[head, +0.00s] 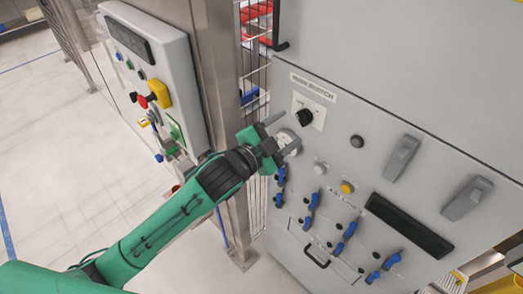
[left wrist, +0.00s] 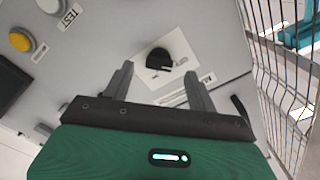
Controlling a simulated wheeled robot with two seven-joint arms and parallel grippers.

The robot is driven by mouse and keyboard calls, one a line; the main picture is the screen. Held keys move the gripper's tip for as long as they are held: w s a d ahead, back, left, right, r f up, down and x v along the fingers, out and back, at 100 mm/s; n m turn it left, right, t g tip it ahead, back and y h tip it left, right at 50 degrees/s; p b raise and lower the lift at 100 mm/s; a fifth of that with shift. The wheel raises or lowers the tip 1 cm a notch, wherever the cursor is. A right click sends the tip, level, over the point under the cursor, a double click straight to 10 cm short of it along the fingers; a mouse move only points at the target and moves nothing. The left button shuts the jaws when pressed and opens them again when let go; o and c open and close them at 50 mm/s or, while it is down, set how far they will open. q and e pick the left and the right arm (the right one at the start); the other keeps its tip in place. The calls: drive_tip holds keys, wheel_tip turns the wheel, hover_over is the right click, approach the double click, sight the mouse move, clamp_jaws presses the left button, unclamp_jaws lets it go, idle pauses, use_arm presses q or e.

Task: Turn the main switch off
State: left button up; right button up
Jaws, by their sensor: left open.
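The main switch (head: 305,117) is a black rotary knob on a white plate, under a "MAIN SWITCH" label (head: 313,86) on the grey cabinet. My left gripper (head: 285,132) is open and empty in front of the cabinet, just left of and below the knob in the head view. In the left wrist view the knob (left wrist: 159,60) lies just beyond the open fingertips (left wrist: 158,72), centred between them. A gap seems to remain between the fingers and the knob; its depth is hard to judge. My right gripper is not in view.
Below the switch are several blue-handled valves (head: 311,210), a yellow button (head: 347,187), a white button (head: 320,168) and a dark display (head: 408,225). A control box (head: 158,75) with a red-and-yellow switch stands left. A wire mesh fence (head: 256,60) runs beside the cabinet. The floor at left is clear.

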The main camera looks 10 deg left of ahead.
use_arm(q)
drive_tip(key=b+v, duration=0.2)
drive_tip(key=v, duration=0.7)
drive_tip(key=shift+b, duration=0.35)
